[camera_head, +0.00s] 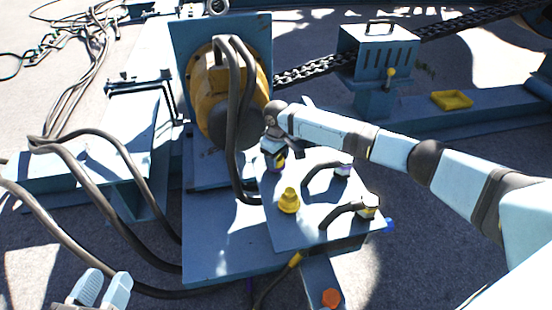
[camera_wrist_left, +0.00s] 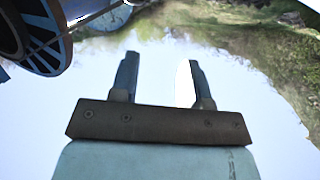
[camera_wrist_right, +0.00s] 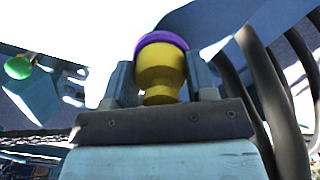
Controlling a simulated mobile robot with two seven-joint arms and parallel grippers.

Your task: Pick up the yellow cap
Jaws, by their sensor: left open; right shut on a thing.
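My right gripper (camera_head: 272,152) is shut on a yellow cap with a purple rim (camera_wrist_right: 161,68). The cap sits between both fingers in the right wrist view, its purple end pointing away from the palm. In the head view only a small yellow and purple part of the cap (camera_head: 277,162) shows below the gripper, at the back left corner of the blue box; I cannot tell whether it touches the box. A second yellow piece (camera_head: 289,202) stands upright on the box top. My left gripper (camera_head: 103,288) is open and empty at the bottom left, also seen in its wrist view (camera_wrist_left: 160,75).
The blue box (camera_head: 285,235) carries black cable loops with connectors (camera_head: 368,206). Thick cables hang from the yellow reel (camera_head: 205,85) behind it. An orange knob (camera_head: 331,298) is in front. A yellow tray (camera_head: 452,100) lies on a beam at right. Loose cables cross the left floor.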

